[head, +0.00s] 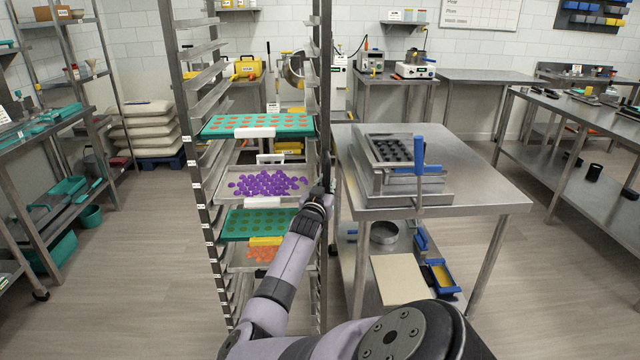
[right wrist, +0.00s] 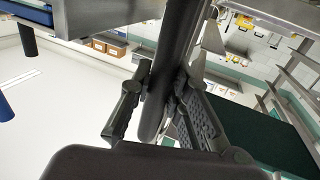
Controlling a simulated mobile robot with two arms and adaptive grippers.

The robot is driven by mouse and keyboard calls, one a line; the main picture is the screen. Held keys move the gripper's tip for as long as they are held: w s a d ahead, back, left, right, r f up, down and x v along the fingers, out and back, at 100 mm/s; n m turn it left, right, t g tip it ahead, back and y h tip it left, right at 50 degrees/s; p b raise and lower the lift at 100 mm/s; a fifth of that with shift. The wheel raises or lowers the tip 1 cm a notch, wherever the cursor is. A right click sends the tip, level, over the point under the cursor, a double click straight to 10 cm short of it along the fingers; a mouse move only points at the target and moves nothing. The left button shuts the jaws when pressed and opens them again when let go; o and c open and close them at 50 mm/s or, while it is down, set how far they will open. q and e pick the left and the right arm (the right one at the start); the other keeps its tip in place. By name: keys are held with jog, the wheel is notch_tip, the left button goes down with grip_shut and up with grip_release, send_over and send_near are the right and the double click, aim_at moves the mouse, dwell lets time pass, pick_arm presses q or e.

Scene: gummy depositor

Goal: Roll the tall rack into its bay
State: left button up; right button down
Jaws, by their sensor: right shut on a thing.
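The tall rack (head: 183,100) stands upright in the middle of the head view, with several trays on its rails. My right gripper (head: 322,190) is at the rack's right upright. In the right wrist view, the fingers of my right gripper (right wrist: 162,78) lie on either side of a dark post (right wrist: 180,45), shut on it. The rack's wheels are hidden or out of frame. I cannot tell which floor space is its bay. My left gripper is not in view.
A steel table (head: 455,180) with a mould press stands close to the rack's right. A shelf unit (head: 85,125) with teal trays is at the left. Stacked sacks (head: 150,130) sit behind left. Floor (head: 130,270) is clear left of the rack.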

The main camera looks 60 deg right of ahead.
jog(key=shift+s+f, duration=0.25)
jog(key=shift+f, duration=0.15)
jog(key=c, duration=1.9)
grip_release()
jog(key=o, duration=0.4)
jog(key=shift+s+r, duration=0.3)
jog(key=shift+r, duration=0.05)
jog(key=shift+w, duration=0.1)
jog(key=shift+a, duration=0.15)
jog(key=v, duration=1.1)
jog(key=shift+a, duration=0.4)
